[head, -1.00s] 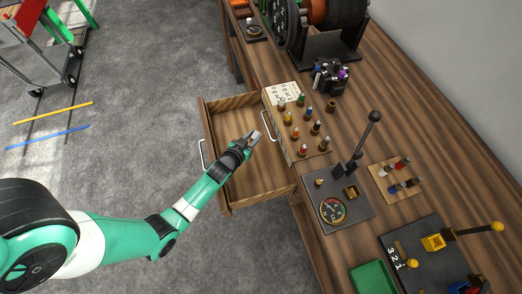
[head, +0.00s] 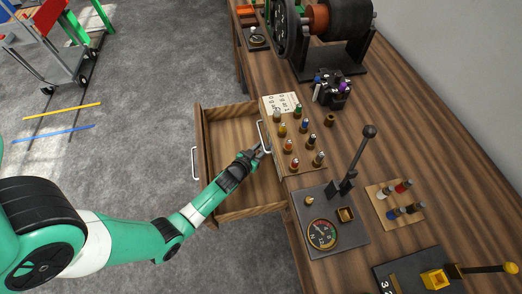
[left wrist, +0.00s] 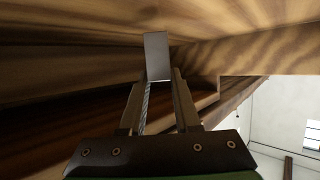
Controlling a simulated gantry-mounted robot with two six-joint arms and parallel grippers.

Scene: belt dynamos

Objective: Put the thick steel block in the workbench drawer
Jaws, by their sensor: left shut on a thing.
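The workbench drawer (head: 227,211) is pulled open at the bench's left side, with its handle (head: 194,163) on the outer front. My left gripper (head: 258,151) reaches over the drawer's inside, near its bench-side end. In the left wrist view my left gripper (left wrist: 158,80) is shut on the steel block (left wrist: 156,52), a grey flat-faced piece that sticks out past the fingertips. Wooden surfaces lie close around it there. I cannot tell whether the block touches the wood. In the head view the block is too small to make out. My right gripper is not in view.
A board with several coloured pegs (head: 300,140) stands on the bench beside the drawer. A second white handle (head: 263,137) is close to my gripper. A lever plate with a dial (head: 322,234) lies nearer. The drawer floor (head: 228,140) looks clear.

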